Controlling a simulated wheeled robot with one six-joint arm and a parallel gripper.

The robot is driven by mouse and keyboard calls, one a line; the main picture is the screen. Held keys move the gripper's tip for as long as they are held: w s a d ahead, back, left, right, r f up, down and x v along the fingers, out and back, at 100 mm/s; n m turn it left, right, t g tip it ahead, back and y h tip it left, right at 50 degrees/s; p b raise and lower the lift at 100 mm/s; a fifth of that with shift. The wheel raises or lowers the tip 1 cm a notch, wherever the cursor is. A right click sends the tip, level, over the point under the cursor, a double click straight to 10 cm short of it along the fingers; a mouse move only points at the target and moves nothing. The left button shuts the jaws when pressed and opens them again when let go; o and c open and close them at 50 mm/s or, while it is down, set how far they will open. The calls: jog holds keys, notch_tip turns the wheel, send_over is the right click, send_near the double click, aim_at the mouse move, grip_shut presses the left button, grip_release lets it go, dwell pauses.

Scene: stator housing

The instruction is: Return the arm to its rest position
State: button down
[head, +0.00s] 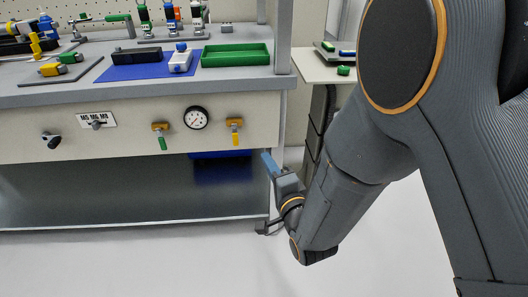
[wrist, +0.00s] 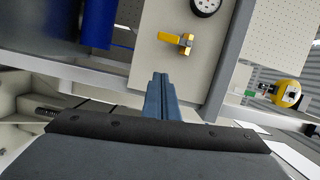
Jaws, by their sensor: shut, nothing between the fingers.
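My gripper (head: 269,163) is at the end of my folded arm, in front of the right end of the workbench and below the level of its top. In the wrist view my gripper (wrist: 161,80) shows its two blue-grey fingers together, with nothing between them. The fingers point toward the bench's front panel and right leg. In the head view my arm fills the right side, with its forearm hanging down and left. Whether the gripper touches the bench cannot be told.
The workbench (head: 160,93) holds a green tray (head: 236,55), a blue mat (head: 120,72) and several tools. A blue bin (head: 222,155) sits underneath. A small side table (head: 318,70) stands behind my arm. Floor in front is clear.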

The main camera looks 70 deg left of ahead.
jog(key=shift+d, duration=0.75)
jog(key=shift+w, duration=0.1)
